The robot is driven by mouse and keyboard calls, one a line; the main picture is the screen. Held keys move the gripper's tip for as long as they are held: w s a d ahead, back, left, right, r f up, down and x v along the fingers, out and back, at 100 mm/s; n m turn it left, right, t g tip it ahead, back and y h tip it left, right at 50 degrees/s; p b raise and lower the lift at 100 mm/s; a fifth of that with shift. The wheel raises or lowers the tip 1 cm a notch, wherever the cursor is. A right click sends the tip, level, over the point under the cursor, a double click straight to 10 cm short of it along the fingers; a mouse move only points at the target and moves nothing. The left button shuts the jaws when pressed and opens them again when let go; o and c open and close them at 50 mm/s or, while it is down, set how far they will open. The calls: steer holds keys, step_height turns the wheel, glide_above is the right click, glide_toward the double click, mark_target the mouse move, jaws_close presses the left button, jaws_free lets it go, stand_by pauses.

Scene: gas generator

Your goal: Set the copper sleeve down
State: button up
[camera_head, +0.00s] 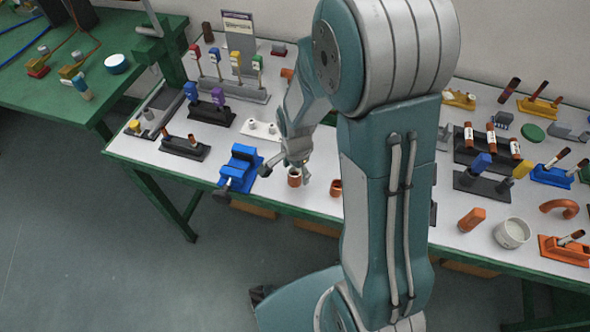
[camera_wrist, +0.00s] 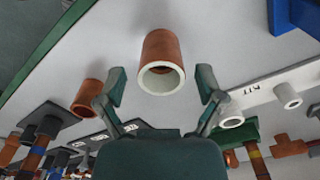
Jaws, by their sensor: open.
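A copper sleeve (camera_head: 294,178) stands upright on the white table, just right of the blue vise. My gripper (camera_head: 299,168) is right above the sleeve in the head view. In the wrist view my gripper (camera_wrist: 162,92) is open, with a gap between each finger and the sleeve. A second copper piece (camera_head: 336,187) stands a little to the right, partly behind my arm; the wrist view shows a similar piece (camera_wrist: 88,97) beside the left finger.
The blue vise (camera_head: 240,167) stands close on the left. A white fixture (camera_head: 262,129) with short sleeves sits behind. The table's green front edge (camera_head: 270,206) is near. Bare white table lies around the sleeve. More fittings crowd the right side.

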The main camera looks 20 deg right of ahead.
mark_target(296, 176)
step_height(296, 176, up, 12)
steer(key=s+r+n+t, duration=0.5)
steer(key=s+r+n, duration=0.8)
steer(key=s, duration=0.1)
steer(key=shift+r+t, duration=0.25)
steer(key=shift+t, duration=0.05)
steer(key=shift+a, duration=0.1)
stand_by(1.0)
